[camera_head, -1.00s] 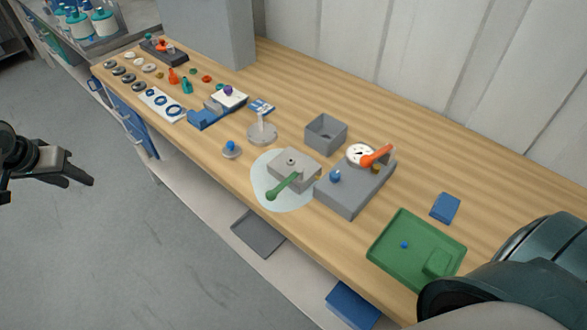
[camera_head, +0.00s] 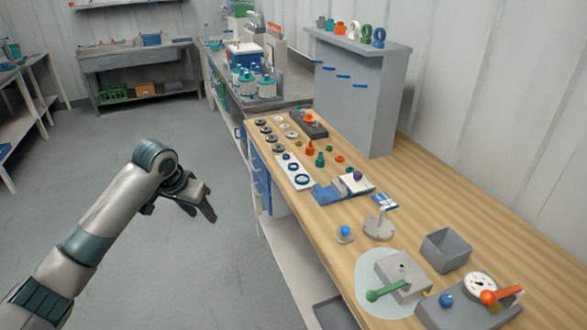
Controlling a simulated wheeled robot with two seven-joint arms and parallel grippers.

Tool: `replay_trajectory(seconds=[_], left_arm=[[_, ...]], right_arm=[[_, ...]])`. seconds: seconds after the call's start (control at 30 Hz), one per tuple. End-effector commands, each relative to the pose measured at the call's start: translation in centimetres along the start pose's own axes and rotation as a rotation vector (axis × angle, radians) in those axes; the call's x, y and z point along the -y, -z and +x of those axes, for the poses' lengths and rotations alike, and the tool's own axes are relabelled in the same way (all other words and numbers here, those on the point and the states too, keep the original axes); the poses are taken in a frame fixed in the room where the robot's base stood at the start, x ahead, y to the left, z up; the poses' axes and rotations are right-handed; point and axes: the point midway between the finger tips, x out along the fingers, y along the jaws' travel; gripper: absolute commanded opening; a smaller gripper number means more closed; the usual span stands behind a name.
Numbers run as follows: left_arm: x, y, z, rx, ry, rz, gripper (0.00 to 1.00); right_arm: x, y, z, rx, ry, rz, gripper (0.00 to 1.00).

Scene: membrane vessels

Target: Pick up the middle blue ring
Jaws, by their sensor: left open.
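Three blue rings lie in a row on a white strip (camera_head: 281,172) near the left edge of the wooden bench. The middle blue ring (camera_head: 293,171) lies between a smaller ring (camera_head: 286,156) behind it and a larger one (camera_head: 302,184) in front. All three lie flat. My left gripper (camera_head: 208,204) is open and empty, over the floor to the left of the bench and well apart from the rings. My right gripper is not in view.
Dark round parts (camera_head: 272,139) lie behind the strip. A blue block fixture (camera_head: 327,192) stands to its front right, with small orange and teal parts (camera_head: 320,159) to its right. A grey panel (camera_head: 356,100) rises behind. Floor beside the bench is clear.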

Motion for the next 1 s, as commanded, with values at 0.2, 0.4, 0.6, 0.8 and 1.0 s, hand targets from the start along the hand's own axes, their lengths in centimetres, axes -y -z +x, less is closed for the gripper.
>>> replay_trajectory(seconds=[0.2,0.4,0.6,0.8,1.0], left_arm=[[0.0,0.0,0.1,0.0,-0.001,-0.001,0.41],[0.1,-0.8,3.0,-0.002,-0.013,-0.03,0.41],[0.4,-4.3,11.6,-0.008,-0.03,-0.111,0.41],[0.4,-13.4,24.3,0.004,-0.014,-0.207,0.41],[-1.2,-28.6,35.7,0.053,0.036,-0.258,0.41]], right_arm=[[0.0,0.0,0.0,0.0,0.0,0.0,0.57],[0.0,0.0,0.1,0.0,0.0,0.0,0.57],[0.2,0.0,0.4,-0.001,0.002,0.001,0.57],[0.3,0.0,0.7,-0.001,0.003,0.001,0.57],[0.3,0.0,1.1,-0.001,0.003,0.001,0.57]])
